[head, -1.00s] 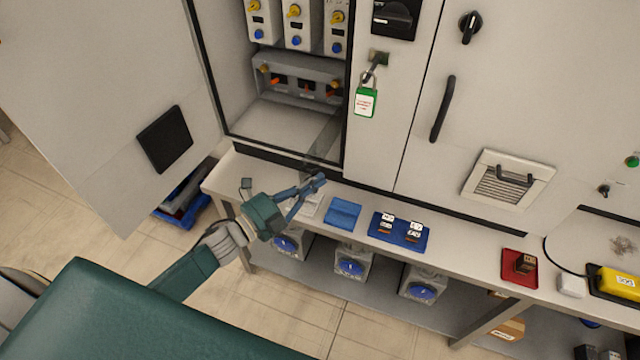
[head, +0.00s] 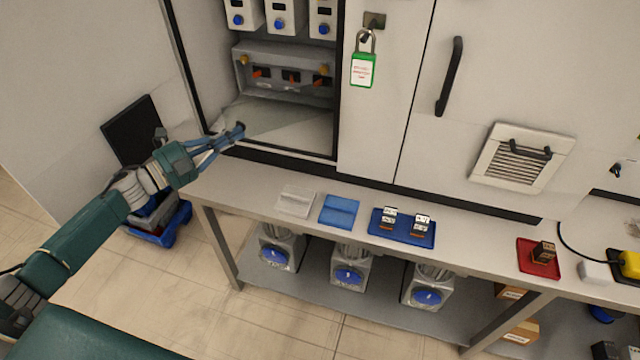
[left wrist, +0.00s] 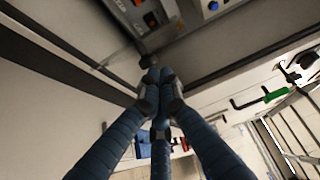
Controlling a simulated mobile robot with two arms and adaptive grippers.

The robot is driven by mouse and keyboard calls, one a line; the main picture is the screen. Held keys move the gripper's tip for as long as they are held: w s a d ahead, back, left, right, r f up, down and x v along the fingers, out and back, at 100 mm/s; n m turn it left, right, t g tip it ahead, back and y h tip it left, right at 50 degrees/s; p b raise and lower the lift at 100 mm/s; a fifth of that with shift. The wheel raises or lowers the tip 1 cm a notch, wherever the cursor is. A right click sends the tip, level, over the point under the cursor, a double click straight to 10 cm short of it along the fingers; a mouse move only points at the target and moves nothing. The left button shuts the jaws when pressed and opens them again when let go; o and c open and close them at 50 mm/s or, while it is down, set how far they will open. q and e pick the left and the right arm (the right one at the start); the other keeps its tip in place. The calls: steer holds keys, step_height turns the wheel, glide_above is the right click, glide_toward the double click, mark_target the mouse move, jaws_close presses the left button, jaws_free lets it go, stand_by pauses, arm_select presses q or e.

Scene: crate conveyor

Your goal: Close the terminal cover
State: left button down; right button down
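The terminal block (head: 283,72) is a grey unit with orange and dark terminals inside the open cabinet; it also shows at the top of the left wrist view (left wrist: 165,15). A faint see-through sheet, apparently the terminal cover (head: 285,124), slants below the block above the cabinet floor. Its edges are hard to make out. My left gripper (head: 238,131) is at the lower left of the cabinet opening, by the sheet's left end. In the left wrist view its fingers (left wrist: 160,76) are drawn together at the tips, with nothing clearly held between them. My right gripper is out of view.
The open cabinet door (head: 85,80) stands at left. A green padlock (head: 362,71) hangs on the cabinet front. The bench (head: 260,185) below carries a clear piece, a blue piece (head: 340,211), a blue tray (head: 376,233) and a red tray (head: 527,270).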

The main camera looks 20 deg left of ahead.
arm_select(q)
steer(key=shift+w+a, duration=0.4)
steer(key=shift+a, duration=0.05)
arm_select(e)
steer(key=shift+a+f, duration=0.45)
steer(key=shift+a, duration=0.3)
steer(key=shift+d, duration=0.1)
